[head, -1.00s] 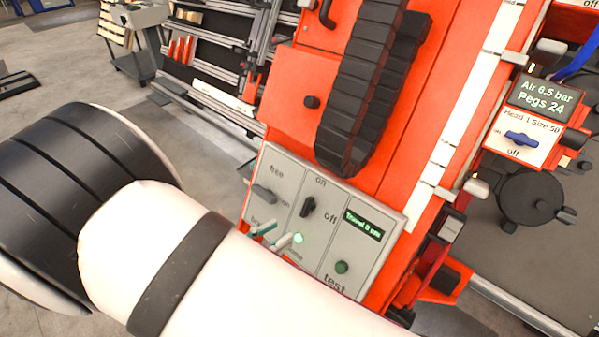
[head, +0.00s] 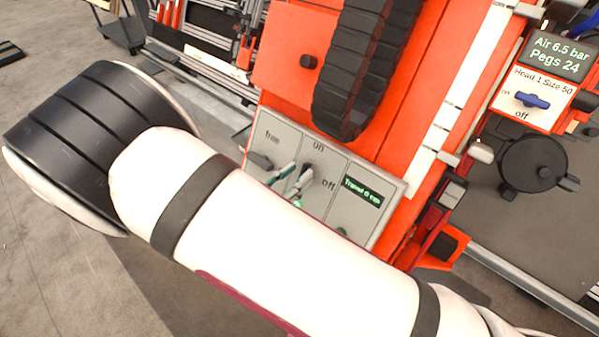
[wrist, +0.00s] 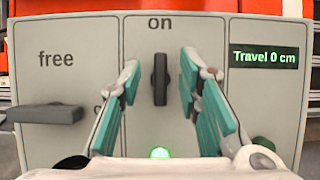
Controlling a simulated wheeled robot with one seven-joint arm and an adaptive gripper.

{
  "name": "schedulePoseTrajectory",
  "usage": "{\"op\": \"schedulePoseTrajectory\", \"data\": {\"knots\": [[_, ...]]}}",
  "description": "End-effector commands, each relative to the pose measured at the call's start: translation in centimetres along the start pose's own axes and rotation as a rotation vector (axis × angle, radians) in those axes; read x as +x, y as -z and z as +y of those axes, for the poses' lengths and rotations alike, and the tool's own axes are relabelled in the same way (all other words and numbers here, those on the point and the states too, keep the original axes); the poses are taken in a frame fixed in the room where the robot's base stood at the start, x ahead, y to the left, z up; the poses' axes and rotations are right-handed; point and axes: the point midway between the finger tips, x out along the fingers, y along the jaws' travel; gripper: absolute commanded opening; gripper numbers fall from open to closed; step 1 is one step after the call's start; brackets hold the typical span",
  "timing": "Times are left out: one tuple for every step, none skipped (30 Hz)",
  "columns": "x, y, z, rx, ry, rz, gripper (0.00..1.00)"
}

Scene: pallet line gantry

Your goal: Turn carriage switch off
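The carriage switch (wrist: 160,80) is a black rotary knob under the word "on" on a grey control panel (wrist: 260,25). In the wrist view its handle stands upright, pointing at "on". A green lamp (wrist: 159,153) glows below it. My gripper (wrist: 157,92) is open, with one teal-padded finger on each side of the knob and a gap at both sides. In the head view my gripper (head: 292,182) is at the middle section of the panel (head: 345,217), and the fingers partly cover the knob.
Left of the switch is a grey lever (wrist: 45,113) near "free". A display (wrist: 264,57) at right reads "Travel 0 cm". A black cable chain (head: 350,70) hangs above the panel. A blue-knobbed "Head 1 Size 50" box (head: 533,100) stands at the right.

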Motion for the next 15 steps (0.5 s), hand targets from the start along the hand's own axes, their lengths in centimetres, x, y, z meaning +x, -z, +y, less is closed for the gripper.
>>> {"op": "schedulePoseTrajectory", "data": {"knots": [[0.6, 0.0, 0.0, 0.0, 0.002, 0.0, 0.32], [0.9, 0.0, 0.0, 0.0, 0.002, 0.0, 0.32], [1.2, 0.0, 0.0, 0.001, 0.002, 0.0, 0.32], [1.4, 0.0, 0.0, 0.001, 0.001, 0.0, 0.32], [1.5, 0.0, 0.0, 0.001, 0.001, 0.001, 0.32], [1.6, 0.0, 0.0, 0.001, 0.0, 0.001, 0.32], [1.7, 0.0, 0.0, 0.001, 0.0, 0.001, 0.32], [1.8, 0.0, 0.0, 0.001, 0.0, 0.001, 0.32], [1.8, 0.0, 0.0, 0.001, 0.0, 0.001, 0.32], [1.8, 0.0, 0.0, 0.001, 0.0, 0.001, 0.32], [1.8, 0.0, 0.0, 0.001, 0.0, 0.001, 0.32], [1.8, 0.0, 0.0, 0.001, 0.0, 0.001, 0.32], [1.8, 0.0, 0.0, 0.001, 0.0, 0.001, 0.32], [1.8, 0.0, 0.0, 0.0, 0.0, 0.001, 0.32], [1.8, 0.0, 0.0, 0.0, 0.0, 0.001, 0.32]]}}
